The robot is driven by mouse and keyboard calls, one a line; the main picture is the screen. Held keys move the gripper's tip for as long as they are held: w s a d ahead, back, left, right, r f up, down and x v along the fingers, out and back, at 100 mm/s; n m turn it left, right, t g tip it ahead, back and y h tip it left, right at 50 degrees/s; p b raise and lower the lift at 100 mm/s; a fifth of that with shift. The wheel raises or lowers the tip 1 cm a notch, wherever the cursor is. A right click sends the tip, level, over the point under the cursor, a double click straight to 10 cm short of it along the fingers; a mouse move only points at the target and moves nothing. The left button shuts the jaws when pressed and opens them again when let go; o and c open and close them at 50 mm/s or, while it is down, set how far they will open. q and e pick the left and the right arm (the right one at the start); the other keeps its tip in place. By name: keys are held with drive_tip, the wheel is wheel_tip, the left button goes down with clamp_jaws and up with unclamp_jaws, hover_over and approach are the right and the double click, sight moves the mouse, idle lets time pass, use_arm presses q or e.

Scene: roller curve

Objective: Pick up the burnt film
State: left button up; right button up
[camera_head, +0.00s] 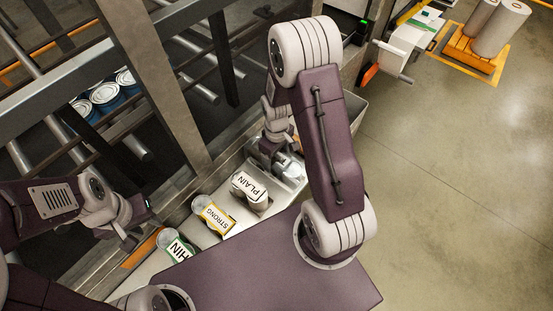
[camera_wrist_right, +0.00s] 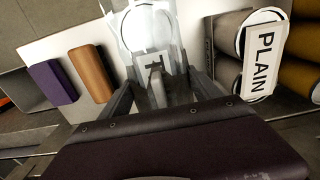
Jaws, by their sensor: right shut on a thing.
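A pale, translucent, crumpled film (camera_wrist_right: 136,40) lies between the fingers of my right gripper (camera_wrist_right: 158,92) in the right wrist view. Part of a dark letter shows on the white piece there. In the head view the film (camera_head: 291,168) shows beside my right gripper (camera_head: 270,153), at the far end of the pale shelf. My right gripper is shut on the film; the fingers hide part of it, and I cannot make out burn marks. My left gripper (camera_head: 132,222) is at the left, over the shelf's near end; its finger gap is not clear.
Rolls labelled PLAIN (camera_head: 250,189), STRONG (camera_head: 213,217) and a green-labelled one (camera_head: 177,246) stand along the shelf. The PLAIN label (camera_wrist_right: 264,55) is close right of the right gripper. A purple block (camera_wrist_right: 53,82) and a brown block (camera_wrist_right: 91,73) lie left.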

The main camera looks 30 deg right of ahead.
wheel_tip(320, 180, up, 31)
drive_tip(key=p, duration=1.2)
idle(0.7)
